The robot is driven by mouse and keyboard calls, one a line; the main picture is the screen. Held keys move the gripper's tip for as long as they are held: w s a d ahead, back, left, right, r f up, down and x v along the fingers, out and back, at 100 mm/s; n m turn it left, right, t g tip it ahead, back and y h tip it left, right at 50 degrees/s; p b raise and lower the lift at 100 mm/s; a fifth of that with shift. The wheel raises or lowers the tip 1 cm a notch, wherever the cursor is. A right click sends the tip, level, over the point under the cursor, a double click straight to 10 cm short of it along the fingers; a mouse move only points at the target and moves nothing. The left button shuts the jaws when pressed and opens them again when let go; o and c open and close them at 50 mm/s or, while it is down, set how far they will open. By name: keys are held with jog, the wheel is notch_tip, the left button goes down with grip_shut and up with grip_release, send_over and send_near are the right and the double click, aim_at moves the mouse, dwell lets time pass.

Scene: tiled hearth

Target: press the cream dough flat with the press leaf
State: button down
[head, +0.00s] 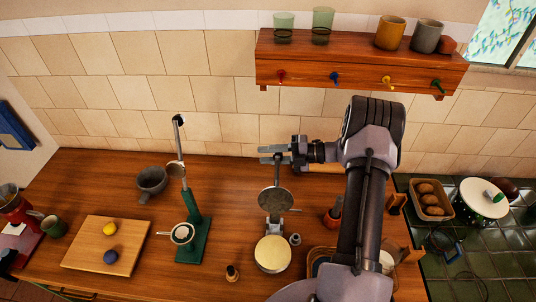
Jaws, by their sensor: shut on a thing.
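The press stands right of the table's middle. Its grey round press leaf (275,199) is raised and nearly upright at the back. In front of it the cream dough (272,254) shows as a wide, pale round shape covering most of the lower plate. I cannot tell its thickness from above. My gripper (272,154) is behind and above the leaf, reaching in from the right. It is shut on the upper end of the leaf, at its handle; the grip itself is small and partly hidden by the fingers.
A green stand with a lever (192,226) is to the left, beside a wooden board (104,246) with a yellow ball (110,228) and a blue ball (110,257). A small wooden-handled thing (232,273) is in front. A wall shelf (357,67) hangs above. A bread basket (432,210) is right.

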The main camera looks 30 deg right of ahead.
jog(key=c, duration=1.1)
grip_release()
jog(key=v, duration=1.7)
jog(key=shift+r+b, duration=0.15)
jog(key=shift+b, duration=0.15)
jog(key=shift+s+d, duration=0.1)
jog(key=shift+d, duration=0.05)
